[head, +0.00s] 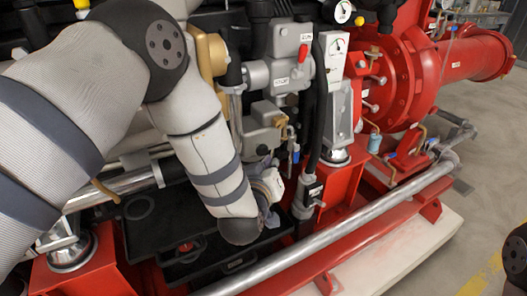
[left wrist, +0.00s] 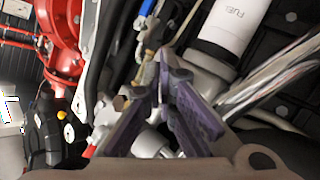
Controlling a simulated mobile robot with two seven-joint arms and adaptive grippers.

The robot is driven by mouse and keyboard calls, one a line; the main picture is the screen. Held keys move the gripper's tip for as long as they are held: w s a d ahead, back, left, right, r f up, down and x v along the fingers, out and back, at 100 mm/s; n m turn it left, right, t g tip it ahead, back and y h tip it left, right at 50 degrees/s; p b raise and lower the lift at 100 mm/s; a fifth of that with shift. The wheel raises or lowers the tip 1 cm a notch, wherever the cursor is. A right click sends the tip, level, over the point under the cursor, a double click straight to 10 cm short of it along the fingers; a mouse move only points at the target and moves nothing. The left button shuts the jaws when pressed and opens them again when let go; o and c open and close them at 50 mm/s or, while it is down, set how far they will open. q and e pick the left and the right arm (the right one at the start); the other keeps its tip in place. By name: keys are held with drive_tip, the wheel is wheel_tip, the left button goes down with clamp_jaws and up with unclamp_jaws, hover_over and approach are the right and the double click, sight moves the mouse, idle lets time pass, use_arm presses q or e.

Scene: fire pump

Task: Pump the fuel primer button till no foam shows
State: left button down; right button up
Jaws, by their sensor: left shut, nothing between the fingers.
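My left gripper (left wrist: 162,72) shows in the left wrist view, with its purple fingers drawn together at the tips and nothing between them. The tips are in front of grey metal fittings on the engine. A white cylinder marked FUEL (left wrist: 228,28) is just right of and beyond the fingers. I cannot make out the primer button or any foam; the fingers cover part of the fittings. In the head view my left arm reaches down to the engine's side, and its wrist hides most of the gripper. My right gripper is not in view.
A silver rail (head: 335,218) runs along the front of the red frame. A black tray (head: 150,225) lies below my left arm. Red pump pipes (head: 400,75) and a gauge panel (head: 337,85) stand to the right. Open floor (head: 495,165) is at the far right.

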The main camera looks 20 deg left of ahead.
use_arm(q)
drive_tip(key=s+d+p, duration=0.1)
drive_tip(key=s+d, duration=0.2)
drive_tip(key=shift+s+d, duration=0.15)
drive_tip(key=shift+d, duration=0.05)
idle(2.2)
